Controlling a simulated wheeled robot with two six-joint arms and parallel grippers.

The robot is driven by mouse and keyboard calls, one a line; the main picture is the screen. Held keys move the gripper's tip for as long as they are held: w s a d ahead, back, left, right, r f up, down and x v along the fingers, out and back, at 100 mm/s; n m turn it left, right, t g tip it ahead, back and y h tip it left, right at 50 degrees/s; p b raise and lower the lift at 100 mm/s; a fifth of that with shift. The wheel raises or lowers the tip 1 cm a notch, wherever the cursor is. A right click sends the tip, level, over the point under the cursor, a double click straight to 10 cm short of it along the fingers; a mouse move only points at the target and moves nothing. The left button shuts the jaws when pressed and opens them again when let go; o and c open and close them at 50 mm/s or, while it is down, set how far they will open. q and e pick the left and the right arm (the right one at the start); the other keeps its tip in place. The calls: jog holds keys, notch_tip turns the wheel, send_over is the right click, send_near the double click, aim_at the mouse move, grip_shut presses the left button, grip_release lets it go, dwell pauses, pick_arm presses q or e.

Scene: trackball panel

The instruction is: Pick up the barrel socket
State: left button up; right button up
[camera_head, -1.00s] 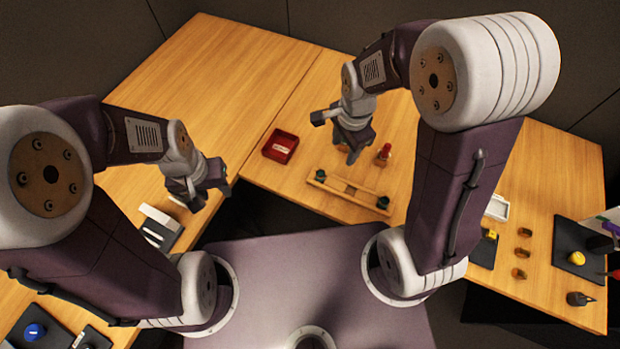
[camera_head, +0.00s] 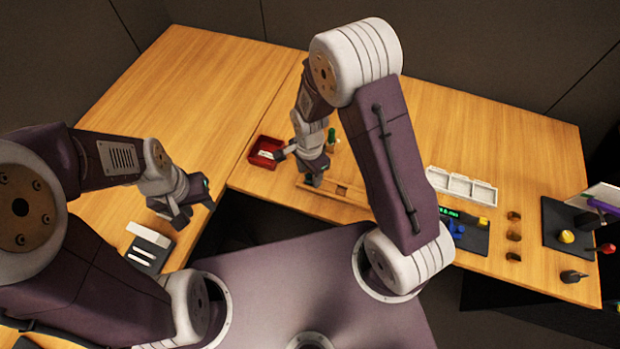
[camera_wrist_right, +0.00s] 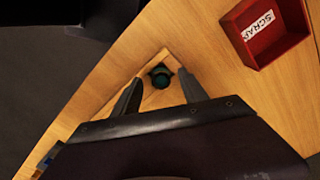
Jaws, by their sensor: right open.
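A dark, round, socket-like piece (camera_wrist_right: 160,76) sits at the end of a wooden rail, between the two fingers of my right gripper (camera_wrist_right: 160,90) in the right wrist view. I cannot confirm that it is the barrel socket. The fingers are open, one on each side of it, with visible gaps. In the head view the right gripper (camera_head: 308,172) is at the left end of the wooden rail (camera_head: 345,191) and hides that end. My left gripper (camera_head: 188,210) hangs over the left part of the table; its jaw opening is unclear.
A green-handled item (camera_head: 332,136) stands behind the rail. A white divided tray (camera_head: 461,187) and several small amber pieces (camera_head: 514,236) lie to the right.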

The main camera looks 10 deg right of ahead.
jog(key=shift+f, duration=0.25)
jog(key=shift+a, duration=0.15)
jog(key=shift+c, duration=0.3)
grip_shut()
jog(key=shift+r, duration=0.15)
jog(key=shift+w+r, duration=0.1)
jog(key=shift+r, duration=0.2)
jog(key=s+d+r, duration=0.7)
jog(key=d+r, duration=0.2)
jog(key=r, duration=0.1)
jog(key=shift+s, duration=0.4)
